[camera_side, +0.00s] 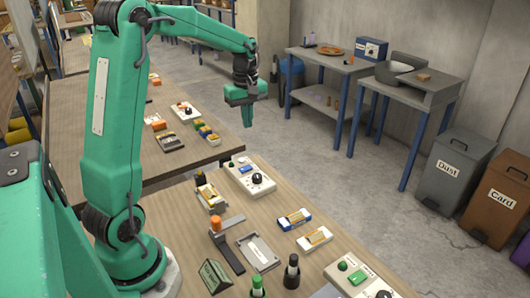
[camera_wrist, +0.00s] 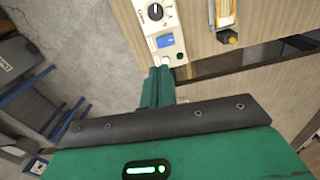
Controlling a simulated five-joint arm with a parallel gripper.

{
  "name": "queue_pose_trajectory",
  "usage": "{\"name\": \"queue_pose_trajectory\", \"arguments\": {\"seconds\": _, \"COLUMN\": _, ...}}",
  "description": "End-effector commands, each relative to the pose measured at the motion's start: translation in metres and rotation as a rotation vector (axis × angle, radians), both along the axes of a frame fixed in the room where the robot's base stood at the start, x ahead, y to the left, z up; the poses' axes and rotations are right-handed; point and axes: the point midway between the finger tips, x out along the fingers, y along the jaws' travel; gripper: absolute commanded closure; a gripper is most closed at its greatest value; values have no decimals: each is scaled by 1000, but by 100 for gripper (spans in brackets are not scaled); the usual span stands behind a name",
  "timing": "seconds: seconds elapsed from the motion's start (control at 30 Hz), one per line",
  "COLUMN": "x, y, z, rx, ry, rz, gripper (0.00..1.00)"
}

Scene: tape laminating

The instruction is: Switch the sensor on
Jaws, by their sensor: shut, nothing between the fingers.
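A white control box (camera_side: 250,178) with a black knob and a small blue screen lies at the far edge of the near table in the side view. It also shows at the top of the wrist view (camera_wrist: 150,32), with a round pale button at its lower end. No readable label tells me whether it is the sensor. My green gripper (camera_side: 247,122) is shut and empty, pointing down above the box's far end. In the wrist view its fingertips (camera_wrist: 161,72) overlap the area of the pale button; I cannot tell whether they touch.
Another white box (camera_side: 360,280) with a green button and knob lies at the near right. A tape holder (camera_side: 226,245), a grey plate (camera_side: 258,252), bottles (camera_side: 291,272) and small packs (camera_side: 294,219) stand on the near table. A second table (camera_side: 110,140) is behind it.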

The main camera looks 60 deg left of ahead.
Motion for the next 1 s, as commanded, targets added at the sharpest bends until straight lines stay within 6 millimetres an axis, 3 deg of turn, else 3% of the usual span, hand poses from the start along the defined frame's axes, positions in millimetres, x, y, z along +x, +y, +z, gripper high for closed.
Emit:
{"name": "queue_pose_trajectory", "arguments": {"seconds": 0.27, "x": 5, "y": 16, "z": -13, "rx": -13, "ry": 23, "rz": 86, "gripper": 100}}
{"name": "queue_pose_trajectory", "arguments": {"seconds": 0.73, "x": 5, "y": 16, "z": -15, "rx": -13, "ry": 25, "rz": 88, "gripper": 100}}
{"name": "queue_pose_trajectory", "arguments": {"seconds": 1.0, "x": 5, "y": 16, "z": -32, "rx": -14, "ry": 26, "rz": 87, "gripper": 100}}
